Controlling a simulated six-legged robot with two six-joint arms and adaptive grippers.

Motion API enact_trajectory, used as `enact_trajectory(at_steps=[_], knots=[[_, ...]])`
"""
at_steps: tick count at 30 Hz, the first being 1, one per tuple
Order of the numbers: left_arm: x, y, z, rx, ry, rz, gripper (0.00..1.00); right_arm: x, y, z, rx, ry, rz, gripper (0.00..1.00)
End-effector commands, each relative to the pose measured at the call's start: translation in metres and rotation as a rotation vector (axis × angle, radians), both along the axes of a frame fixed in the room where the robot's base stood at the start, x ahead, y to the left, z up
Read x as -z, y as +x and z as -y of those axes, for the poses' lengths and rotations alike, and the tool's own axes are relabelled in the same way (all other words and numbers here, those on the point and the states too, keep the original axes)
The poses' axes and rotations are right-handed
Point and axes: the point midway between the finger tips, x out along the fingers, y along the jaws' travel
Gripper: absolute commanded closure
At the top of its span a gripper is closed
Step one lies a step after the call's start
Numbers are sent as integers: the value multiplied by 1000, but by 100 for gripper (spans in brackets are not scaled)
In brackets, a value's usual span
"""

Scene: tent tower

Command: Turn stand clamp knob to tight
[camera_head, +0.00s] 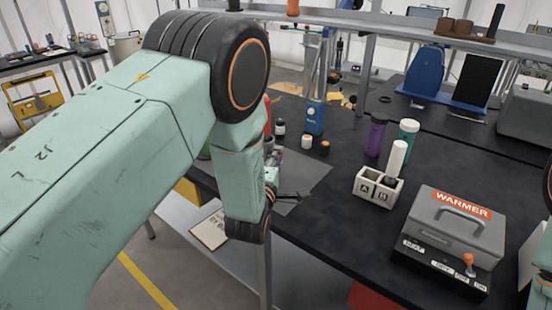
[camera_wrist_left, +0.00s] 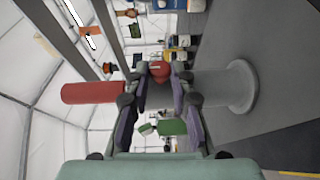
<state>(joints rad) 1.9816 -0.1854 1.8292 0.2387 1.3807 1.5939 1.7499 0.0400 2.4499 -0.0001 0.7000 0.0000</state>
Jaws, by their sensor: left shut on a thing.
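In the left wrist view, which is turned on its side, a round red knob (camera_wrist_left: 160,70) sits between the fingertips of my left gripper (camera_wrist_left: 160,84). The fingers are shut on it from both sides. A grey stand with a round base (camera_wrist_left: 240,86) lies to the right of the fingers, and a red cylinder (camera_wrist_left: 92,92) is to their left, apparently in line with it. In the head view, my left gripper (camera_head: 272,174) is at the table's left edge, and my arm hides most of the stand. The knob's setting cannot be read. My right gripper is out of view.
A warmer box (camera_head: 462,224) stands at the right front of the dark table. A white two-slot holder (camera_head: 370,193), a purple bottle (camera_head: 375,138) and a blue device (camera_head: 314,117) stand farther back. A shelf (camera_head: 400,33) runs above.

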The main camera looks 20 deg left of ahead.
Motion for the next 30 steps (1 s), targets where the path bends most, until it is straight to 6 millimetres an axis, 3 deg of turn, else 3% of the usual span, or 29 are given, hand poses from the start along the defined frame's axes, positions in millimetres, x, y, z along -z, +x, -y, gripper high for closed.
enact_trajectory(at_steps=[18, 30], knots=[[-14, 1, 1, 1, 118, -352, 100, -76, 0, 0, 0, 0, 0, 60], [-14, 3, 1, 0, 177, -527, 100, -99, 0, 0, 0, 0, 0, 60]])
